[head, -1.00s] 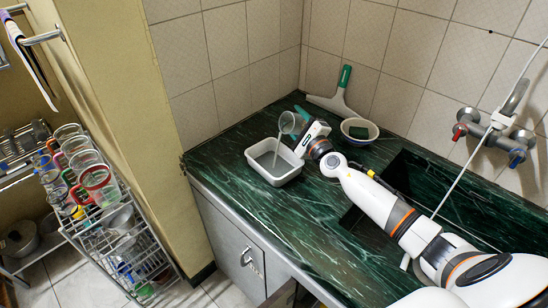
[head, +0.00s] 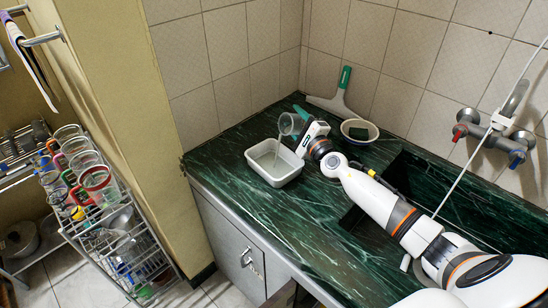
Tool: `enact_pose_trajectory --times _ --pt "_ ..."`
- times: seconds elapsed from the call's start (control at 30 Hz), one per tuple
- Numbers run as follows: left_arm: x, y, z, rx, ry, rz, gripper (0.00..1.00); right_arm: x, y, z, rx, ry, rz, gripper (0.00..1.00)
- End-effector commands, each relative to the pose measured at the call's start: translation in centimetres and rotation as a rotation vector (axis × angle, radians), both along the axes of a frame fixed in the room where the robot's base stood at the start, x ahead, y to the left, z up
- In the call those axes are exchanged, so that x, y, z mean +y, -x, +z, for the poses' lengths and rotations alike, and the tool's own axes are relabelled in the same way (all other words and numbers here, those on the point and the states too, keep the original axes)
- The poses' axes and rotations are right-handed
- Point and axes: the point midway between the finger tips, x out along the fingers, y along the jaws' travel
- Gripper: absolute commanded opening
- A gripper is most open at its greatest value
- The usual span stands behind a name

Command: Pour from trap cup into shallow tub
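The trap cup (head: 288,124) is a clear cup, tipped toward the left above the shallow tub's back edge. A thin pale stream runs from its mouth down toward the tub. The shallow tub (head: 254,167) is a white rectangular container on the green counter, with some clear or greyish liquid seemingly in its bottom. My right gripper (head: 302,131) comes in from the right and is shut on the cup, holding it off the counter. Its fingertips are small and partly hidden by the cup. My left gripper is not in view.
A squeegee with a green handle (head: 345,78) leans at the back wall. A white bowl with a dark green sponge (head: 359,132) stands right of the gripper. The sink (head: 440,185) and wall tap (head: 490,133) are at the right. The counter left of the tub is clear.

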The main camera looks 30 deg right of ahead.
Motion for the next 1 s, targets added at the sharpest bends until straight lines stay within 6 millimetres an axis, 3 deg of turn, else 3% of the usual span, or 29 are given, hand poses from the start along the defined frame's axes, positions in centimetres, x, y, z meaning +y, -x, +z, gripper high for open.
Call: enact_pose_trajectory --times 1.0 --pt "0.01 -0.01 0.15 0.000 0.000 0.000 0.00 0.53 0.03 0.17 -0.009 0.113 0.000 0.22"
